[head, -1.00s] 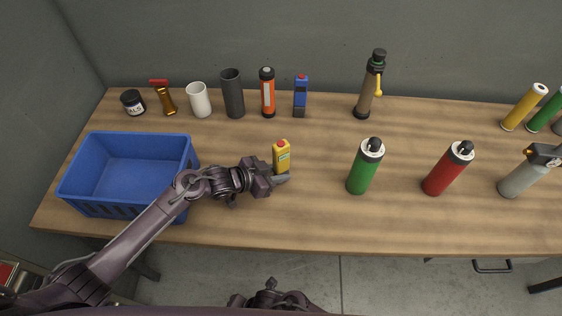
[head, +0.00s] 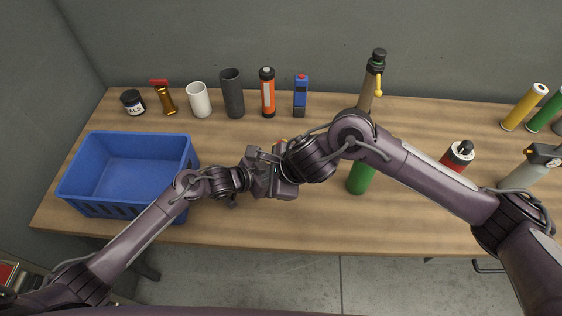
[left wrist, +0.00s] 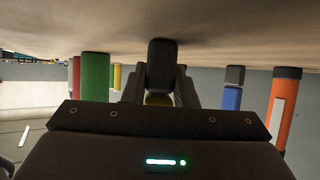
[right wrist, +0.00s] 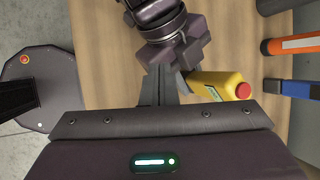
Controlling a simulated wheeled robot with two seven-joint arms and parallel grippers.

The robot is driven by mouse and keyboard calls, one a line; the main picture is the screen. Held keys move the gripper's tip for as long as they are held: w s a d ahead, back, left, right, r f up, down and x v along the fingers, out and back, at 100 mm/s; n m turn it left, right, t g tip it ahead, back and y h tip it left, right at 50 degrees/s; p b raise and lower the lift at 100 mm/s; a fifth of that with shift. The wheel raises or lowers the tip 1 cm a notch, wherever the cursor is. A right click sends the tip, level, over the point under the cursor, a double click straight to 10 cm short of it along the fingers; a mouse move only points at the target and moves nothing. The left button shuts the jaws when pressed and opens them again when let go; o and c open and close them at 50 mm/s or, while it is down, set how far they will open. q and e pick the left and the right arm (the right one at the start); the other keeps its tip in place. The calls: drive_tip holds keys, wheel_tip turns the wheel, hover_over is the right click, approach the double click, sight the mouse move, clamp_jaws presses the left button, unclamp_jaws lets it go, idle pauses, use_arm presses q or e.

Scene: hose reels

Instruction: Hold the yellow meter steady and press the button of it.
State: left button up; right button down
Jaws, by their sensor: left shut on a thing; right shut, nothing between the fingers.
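The yellow meter (right wrist: 215,86) with its red button (right wrist: 243,91) shows clearly in the right wrist view. In the head view only a sliver of the meter (head: 279,144) shows behind my right gripper. My left gripper (right wrist: 182,78) is shut on the meter's lower part; in the left wrist view the dark base (left wrist: 162,62) shows between its fingers. My right gripper (right wrist: 158,84) is shut and empty. It is beside the meter, over my left gripper, and its fingers are off to one side of the button. Whether it touches anything is unclear.
A blue crate (head: 188,150) stands at the left. A green bottle (head: 360,181) stands close by, partly behind my right arm, with a red bottle (head: 458,157) farther right. An orange flashlight (head: 267,93) and a blue meter (head: 300,92) stand behind. The table's front middle is clear.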

drive_tip(key=w+d+r+m+t, duration=0.1)
drive_tip(key=w+r+t, duration=0.1)
drive_tip(key=w+r, duration=0.35)
drive_tip(key=w+d+r+t, duration=0.1)
drive_tip(key=w+d+r, duration=0.15)
drive_tip(key=r, duration=0.55)
approach(285, 138)
drive_tip(key=shift+t+y, duration=0.3)
drive_tip(key=shift+w+a+f, duration=0.35)
drive_tip(key=shift+a+f, duration=0.15)
drive_tip(key=shift+a, duration=0.2)
drive_tip(key=shift+w+a+f, duration=0.4)
drive_tip(key=shift+a+f, duration=0.1)
drive_tip(key=shift+a, duration=0.2)
drive_tip(key=shift+w+a+f, duration=0.35)
drive_tip(key=shift+a+f, duration=0.1)
drive_tip(key=shift+a, duration=0.25)
drive_tip(key=shift+f, duration=0.4)
drive_tip(key=shift+f, duration=0.15)
drive_tip(key=shift+r, duration=0.6)
drive_tip(key=shift+r, duration=3)
